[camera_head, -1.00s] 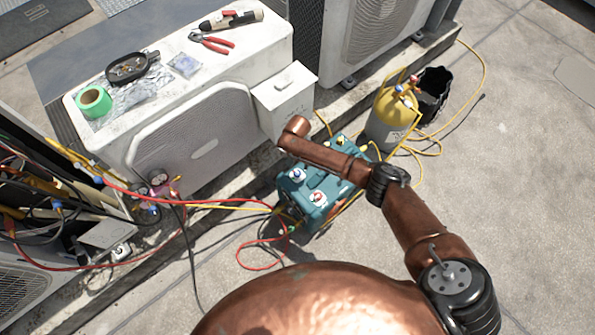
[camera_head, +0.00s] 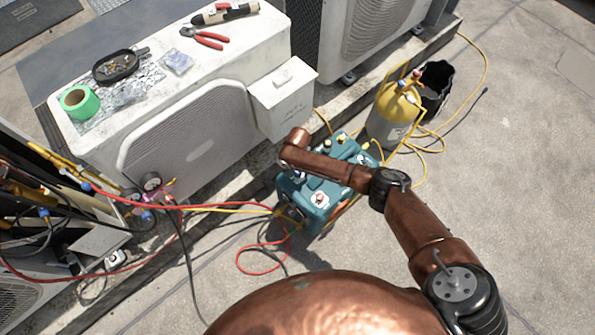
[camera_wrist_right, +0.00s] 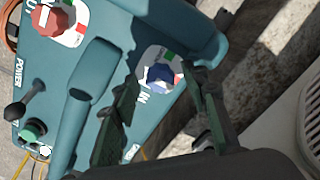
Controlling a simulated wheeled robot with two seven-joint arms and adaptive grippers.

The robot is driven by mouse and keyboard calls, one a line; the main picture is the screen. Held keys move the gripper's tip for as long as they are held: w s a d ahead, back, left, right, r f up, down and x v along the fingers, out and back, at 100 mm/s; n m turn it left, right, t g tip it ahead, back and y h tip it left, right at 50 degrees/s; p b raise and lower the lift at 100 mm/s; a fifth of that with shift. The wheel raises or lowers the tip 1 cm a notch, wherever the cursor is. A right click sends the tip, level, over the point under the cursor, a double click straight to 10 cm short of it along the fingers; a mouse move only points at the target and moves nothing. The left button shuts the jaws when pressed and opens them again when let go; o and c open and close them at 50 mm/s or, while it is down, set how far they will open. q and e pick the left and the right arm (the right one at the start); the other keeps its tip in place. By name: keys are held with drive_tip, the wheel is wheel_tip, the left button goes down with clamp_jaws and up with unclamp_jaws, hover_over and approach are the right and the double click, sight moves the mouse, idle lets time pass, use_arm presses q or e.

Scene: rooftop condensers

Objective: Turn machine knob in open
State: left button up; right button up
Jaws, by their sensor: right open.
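The machine (camera_head: 325,215) is a teal box on the ground beside the white condenser. In the right wrist view its panel (camera_wrist_right: 105,25) fills the left and middle. The blue knob (camera_wrist_right: 160,78) on a white plate marked IN lies between my right gripper's two dark fingers. My right gripper (camera_wrist_right: 167,82) is open around this knob; I cannot tell whether either finger touches it. A red knob (camera_wrist_right: 52,20) marked OUT is further left, and also shows in the head view (camera_head: 319,198). My left gripper is out of view.
A raised teal handle (camera_wrist_right: 88,100) and a black POWER lever (camera_wrist_right: 25,102) stand near the fingers. Red and yellow hoses (camera_head: 225,208) run to the machine. A yellow-topped tank (camera_head: 393,115) and the condenser (camera_head: 185,140) are close by.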

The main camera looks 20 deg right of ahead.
drive_tip(key=shift+c, duration=0.7)
clamp_jaws()
